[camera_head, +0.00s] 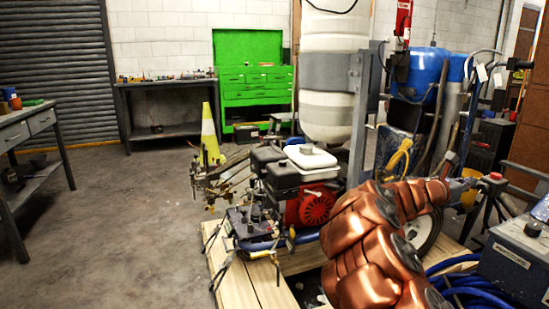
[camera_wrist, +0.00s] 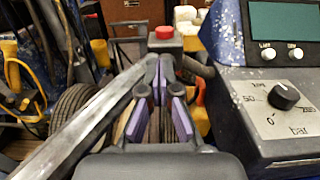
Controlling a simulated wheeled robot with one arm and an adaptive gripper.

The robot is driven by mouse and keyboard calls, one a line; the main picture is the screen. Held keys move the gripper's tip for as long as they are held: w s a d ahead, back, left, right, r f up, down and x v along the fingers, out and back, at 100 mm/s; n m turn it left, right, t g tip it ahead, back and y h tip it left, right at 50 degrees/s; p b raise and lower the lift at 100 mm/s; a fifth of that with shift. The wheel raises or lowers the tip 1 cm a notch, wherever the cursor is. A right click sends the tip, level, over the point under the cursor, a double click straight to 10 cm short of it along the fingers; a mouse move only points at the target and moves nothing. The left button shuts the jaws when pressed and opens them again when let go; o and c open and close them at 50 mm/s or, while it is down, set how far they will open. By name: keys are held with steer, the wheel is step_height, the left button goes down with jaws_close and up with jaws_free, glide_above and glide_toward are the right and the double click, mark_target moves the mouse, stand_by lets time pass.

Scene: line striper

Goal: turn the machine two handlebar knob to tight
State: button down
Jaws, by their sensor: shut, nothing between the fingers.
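My gripper (camera_wrist: 160,68) is shut and empty in the wrist view, its purple-sided fingers pointing away from the camera. A grey bar (camera_wrist: 85,125) runs diagonally just left of the fingers. A red knob or button (camera_wrist: 165,33) on a dark block is just beyond the fingertips; the red top also shows in the head view (camera_head: 495,176). Whether gripper and block touch is unclear. A black dial knob (camera_wrist: 284,96) sits on a pale bar-scale plate at right. I cannot tell which part is the handlebar knob, nor its tight direction.
A blue-grey control box (camera_head: 516,262) stands close on the right, with blue hose (camera_head: 465,290) below it. A red engine (camera_head: 312,203) sits on a wooden pallet (camera_head: 265,290). A white tank (camera_head: 327,75) stands behind. The floor at left is clear.

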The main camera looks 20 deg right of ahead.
steer(key=d+p, duration=0.1)
steer(key=d, duration=0.3)
steer(key=shift+w+d, duration=0.1)
steer(key=shift+d, duration=0.3)
steer(key=shift+f, duration=0.15)
steer(key=shift+s+p, duration=0.45)
steer(key=shift+p, duration=0.55)
stand_by(0.5)
steer(key=a+p, duration=0.1)
steer(key=a, duration=0.5)
steer(key=shift+r, duration=0.45)
